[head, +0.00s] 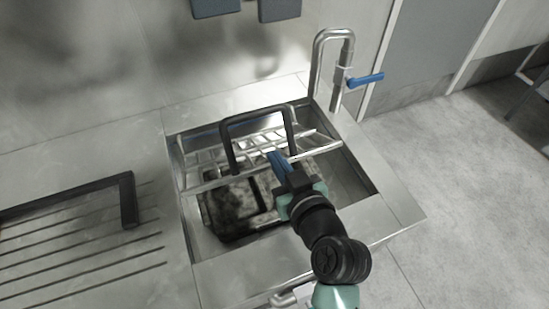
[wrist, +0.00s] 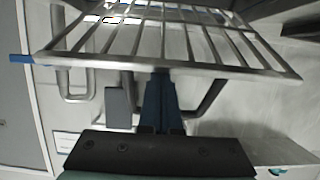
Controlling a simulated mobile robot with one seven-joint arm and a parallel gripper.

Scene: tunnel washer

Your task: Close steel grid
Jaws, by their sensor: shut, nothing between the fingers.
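The steel grid (head: 205,160) sits over the sink basin in the head view and looks tilted, with its near bar raised above the basin. A black arched handle (head: 258,115) stands up from it. In the wrist view the grid's bars (wrist: 190,42) cross the top of the picture. My gripper (head: 275,156) is shut and empty, its blue fingers at the grid's near bar beside the handle. In the wrist view the gripper (wrist: 160,82) is just below that bar; I cannot tell whether it touches.
The sink (head: 395,205) has a dark, dirty object (head: 235,205) inside, under the grid. A tap (head: 318,65) with a blue lever (head: 365,79) stands at the back right corner. A ribbed drainboard (head: 85,255) with a black bar (head: 128,200) lies left. Open floor is right.

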